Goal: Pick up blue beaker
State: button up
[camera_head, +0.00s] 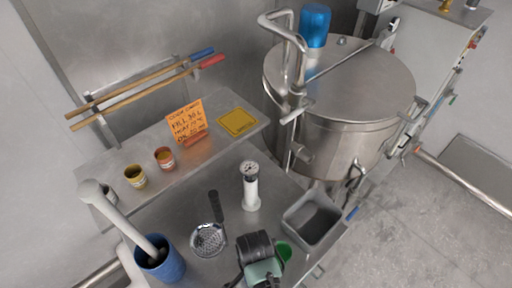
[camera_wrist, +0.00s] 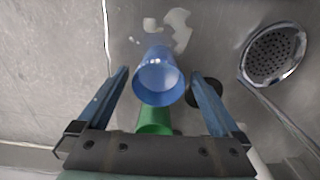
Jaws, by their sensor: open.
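The blue beaker (camera_wrist: 158,82) shows in the wrist view with its round mouth toward the camera. It lies in view between the two fingers of my gripper (camera_wrist: 159,74), with a visible gap on each side. My gripper is open and holds nothing. In the head view my gripper (camera_head: 262,268) is over the lower part of the steel table, and its fingertips are hidden. I cannot make out this beaker in that view, where my gripper probably covers it.
A green beaker (camera_wrist: 155,121) is close beside the blue one, and it also shows in the head view (camera_head: 284,251). A strainer (camera_wrist: 274,54) lies on the steel table (camera_head: 175,212). A grey bin (camera_head: 312,219) and a white cylinder with a gauge (camera_head: 250,186) stand near my gripper.

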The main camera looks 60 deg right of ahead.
jog(key=shift+s+f, duration=0.1)
jog(key=shift+f, duration=1.65)
jog(key=c, duration=1.4)
jog(key=shift+r, duration=0.2)
